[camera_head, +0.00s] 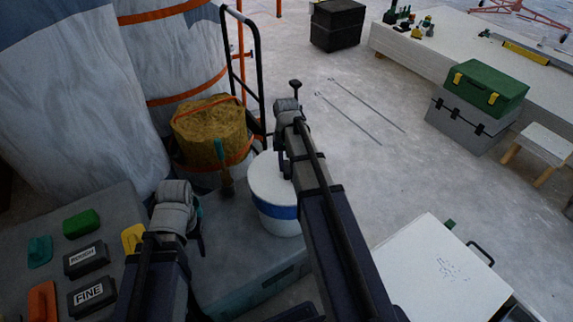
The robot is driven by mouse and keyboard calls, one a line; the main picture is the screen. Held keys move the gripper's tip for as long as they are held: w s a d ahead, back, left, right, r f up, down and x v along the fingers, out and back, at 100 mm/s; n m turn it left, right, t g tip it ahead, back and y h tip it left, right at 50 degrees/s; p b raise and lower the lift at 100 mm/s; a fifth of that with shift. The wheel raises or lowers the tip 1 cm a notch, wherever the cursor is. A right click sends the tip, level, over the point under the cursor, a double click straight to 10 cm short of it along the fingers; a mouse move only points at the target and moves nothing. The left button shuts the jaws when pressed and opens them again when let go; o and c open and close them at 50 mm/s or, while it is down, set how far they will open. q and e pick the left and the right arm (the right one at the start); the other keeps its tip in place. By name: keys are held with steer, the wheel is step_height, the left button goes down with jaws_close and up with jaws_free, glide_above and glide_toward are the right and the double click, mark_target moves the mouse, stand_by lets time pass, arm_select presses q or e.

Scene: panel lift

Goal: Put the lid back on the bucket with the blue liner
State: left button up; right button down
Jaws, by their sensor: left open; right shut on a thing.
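A white bucket (278,222) with a blue band below its rim stands on a grey-teal surface at the centre. A white round top (266,178) shows above the band; whether this lid is seated or held just above the rim is unclear. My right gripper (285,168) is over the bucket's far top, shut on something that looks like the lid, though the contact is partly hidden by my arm. My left gripper (200,240) is open, left of the bucket and apart from it.
A tool with a teal handle (220,152) stands by a yellow-brown block (208,130) behind. Left are sanding blocks marked FINE (90,292) and ROUGH (86,258). A black hand-truck frame (247,60) stands behind. A white board (440,275) lies right.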

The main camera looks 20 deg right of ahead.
stand_by(0.4)
steer(key=shift+c, duration=0.6)
jaws_free()
steer(key=shift+r+p, duration=3.5)
jaws_close()
